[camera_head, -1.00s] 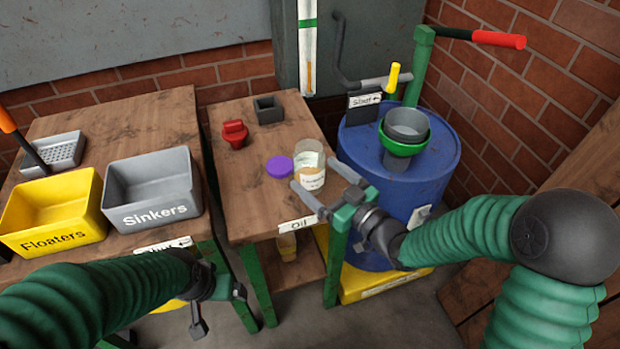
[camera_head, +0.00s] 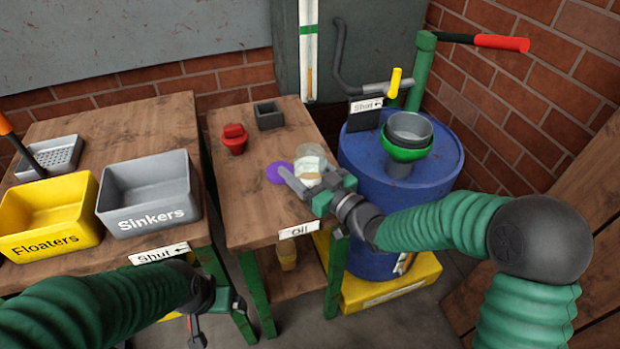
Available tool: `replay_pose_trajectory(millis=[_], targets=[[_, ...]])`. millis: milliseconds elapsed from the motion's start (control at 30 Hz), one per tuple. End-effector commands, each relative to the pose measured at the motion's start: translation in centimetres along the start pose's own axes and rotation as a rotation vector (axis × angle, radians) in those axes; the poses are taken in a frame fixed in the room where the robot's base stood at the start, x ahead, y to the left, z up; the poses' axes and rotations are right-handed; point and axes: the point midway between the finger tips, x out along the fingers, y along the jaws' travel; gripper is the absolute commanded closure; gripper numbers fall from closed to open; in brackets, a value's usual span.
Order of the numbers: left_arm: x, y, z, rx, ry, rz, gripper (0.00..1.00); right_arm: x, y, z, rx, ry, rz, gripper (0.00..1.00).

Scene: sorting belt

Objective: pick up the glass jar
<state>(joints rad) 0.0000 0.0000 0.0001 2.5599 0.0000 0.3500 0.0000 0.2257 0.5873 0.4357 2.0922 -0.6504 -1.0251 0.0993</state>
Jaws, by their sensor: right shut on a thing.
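The glass jar (camera_head: 311,163) stands on the wooden table marked "Oil" (camera_head: 250,232), with a pale label on its side. My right gripper (camera_head: 308,180) is at the jar's near side, its fingers shut on the jar and hiding its lower part. A purple lid (camera_head: 278,173) lies on the table just left of the jar, partly behind a finger. My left gripper (camera_head: 197,335) hangs low at the bottom, in front of the left table; its fingers are too small and cut off to tell open from shut.
A blue barrel (camera_head: 440,160) with a green-rimmed funnel (camera_head: 408,135) is at right. Yellow (camera_head: 45,245) and grey (camera_head: 150,218) bins sit on the left table.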

Motion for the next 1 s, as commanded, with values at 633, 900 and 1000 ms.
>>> replay_pose_trajectory(millis=[633, 900, 1000], targets=[[-0.3, 0.0, -0.1, 0.000, 0.000, 0.000, 0.11, 0.0, 0.0, -0.5, -0.001, 0.002, 0.000, 0.94], [-2.1, 0.0, -0.5, 0.000, 0.000, 0.000, 0.11, 0.0, 0.0, -4.0, -0.003, 0.004, 0.000, 0.94], [-2.4, 0.0, -0.6, 0.000, 0.000, 0.000, 0.11, -1.6, -0.6, -4.0, -0.001, 0.000, 0.000, 0.94]])
